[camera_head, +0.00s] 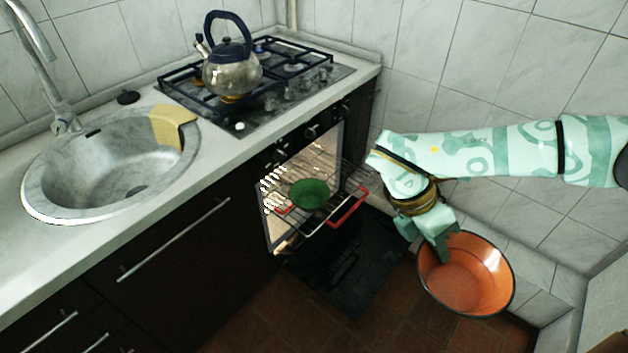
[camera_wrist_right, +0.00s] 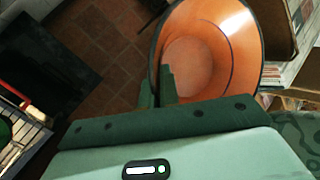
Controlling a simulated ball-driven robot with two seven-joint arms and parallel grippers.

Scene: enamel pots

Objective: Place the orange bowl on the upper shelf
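The orange bowl (camera_head: 468,283) has a dark rim and hangs tilted above the floor, right of the open oven. My right gripper (camera_head: 440,240) is at its left rim. The right wrist view shows the bowl (camera_wrist_right: 215,40) with its rim between the two green fingers (camera_wrist_right: 156,88), which look closed on it. Wire racks (camera_head: 327,212) with red front parts show in the open oven; a green bowl (camera_head: 310,194) sits on a rack there. Which rack is the upper shelf is hard to tell. My left gripper is not in view.
The open oven door (camera_head: 345,270) lies low in front of the oven. A kettle (camera_head: 231,70) stands on the gas hob above. The sink (camera_head: 115,165) is at the left. A tiled wall (camera_head: 500,80) is behind my right arm. Shelves with items show at right in the wrist view.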

